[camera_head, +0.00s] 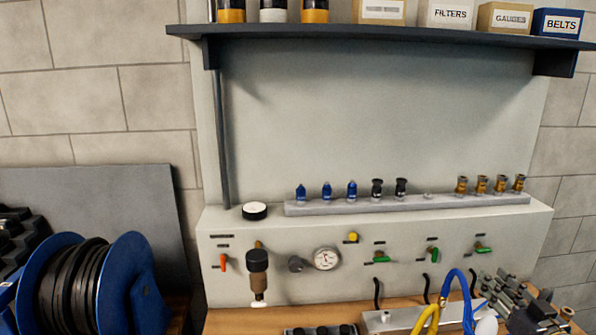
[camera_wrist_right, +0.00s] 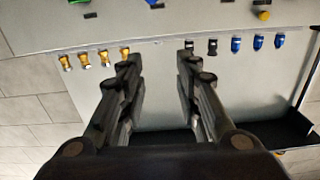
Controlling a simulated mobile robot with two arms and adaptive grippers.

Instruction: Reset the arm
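My right gripper (camera_wrist_right: 158,65) is open and empty in the right wrist view, its two dark fingers apart with bare panel between them. In the head view it shows at the lower right (camera_head: 500,287), low in front of the panel and partly cut off by the bottom edge. A grey rail (camera_head: 415,206) on the panel's ledge carries blue fittings (camera_head: 326,191), black fittings (camera_head: 377,189) and brass fittings (camera_head: 481,184). The wrist view shows them upside down, brass on the left and black and blue on the right. My left gripper is not in view.
A panel (camera_head: 285,235) holds a gauge (camera_head: 327,258), a filter unit (camera_head: 257,270) and green valves (camera_head: 432,252). A shelf (camera_head: 380,35) with labelled boxes hangs above. A blue hose reel (camera_head: 130,275) stands left. Blue and yellow hoses (camera_head: 428,318) rise at the bottom right.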

